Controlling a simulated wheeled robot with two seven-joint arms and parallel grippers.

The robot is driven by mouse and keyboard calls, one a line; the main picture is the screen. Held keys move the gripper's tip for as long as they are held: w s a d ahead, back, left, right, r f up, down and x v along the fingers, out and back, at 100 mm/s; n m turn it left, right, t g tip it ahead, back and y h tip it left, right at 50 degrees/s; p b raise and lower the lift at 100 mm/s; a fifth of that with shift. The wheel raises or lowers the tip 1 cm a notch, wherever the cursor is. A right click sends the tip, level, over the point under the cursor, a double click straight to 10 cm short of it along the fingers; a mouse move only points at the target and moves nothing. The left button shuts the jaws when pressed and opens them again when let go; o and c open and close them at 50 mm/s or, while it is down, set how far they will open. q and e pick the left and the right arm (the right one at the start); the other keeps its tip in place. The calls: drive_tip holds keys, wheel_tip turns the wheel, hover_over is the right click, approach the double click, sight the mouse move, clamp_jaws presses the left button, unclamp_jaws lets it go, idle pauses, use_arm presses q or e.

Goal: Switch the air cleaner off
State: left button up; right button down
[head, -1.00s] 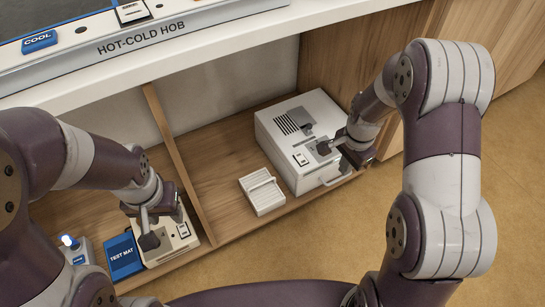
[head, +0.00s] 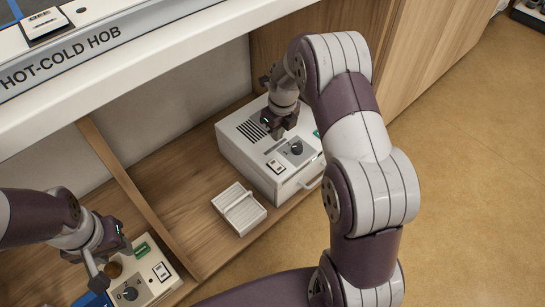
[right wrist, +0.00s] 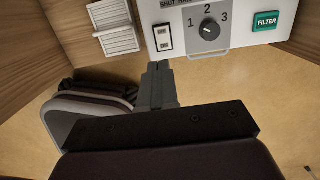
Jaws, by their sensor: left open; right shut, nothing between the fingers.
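A white box-shaped machine (head: 235,150) with dark vent slots stands on the low shelf; I take it for the air cleaner. Its front panel has a dark knob (head: 296,148), a rocker switch (head: 275,167) and a grey handle. In the right wrist view the knob (right wrist: 209,30) has marks 1, 2 and 3, with the rocker switch (right wrist: 164,37) to its left and a green FILTER label (right wrist: 266,21) to its right. My right gripper (head: 278,134) is shut and empty, just behind the knob in the head view. My left gripper (head: 97,283) is open beside a cream device at lower left.
The cream device (head: 150,287) has its own knob and rocker switch. A small white slatted block (head: 239,209) lies left of the white machine. A wooden divider (head: 135,190) splits the shelf. The hob counter (head: 150,75) overhangs it. Open floor (head: 480,170) is at right.

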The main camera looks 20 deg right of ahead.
sight(272, 163)
drive_tip(key=f+b, duration=0.3)
drive_tip(key=f, duration=0.1)
drive_tip(key=w+f+b, duration=0.1)
drive_tip(key=f+b, duration=0.2)
drive_tip(key=f, duration=0.2)
drive_tip(key=f+b, duration=0.3)
drive_tip(key=f, duration=0.2)
drive_tip(key=shift+w+a+b, duration=0.3)
drive_tip(key=shift+d+r, duration=0.1)
drive_tip(key=shift+a+p, duration=0.25)
drive_tip(key=shift+p, duration=0.15)
drive_tip(key=shift+d+f, duration=0.15)
drive_tip(key=shift+f, duration=0.05)
drive_tip(key=shift+s+d+r+p, duration=0.2)
drive_tip(key=shift+s+p, duration=0.1)
drive_tip(key=shift+p, duration=0.2)
drive_tip(key=shift+s+d+p, duration=0.1)
drive_tip(key=shift+s+p, duration=0.3)
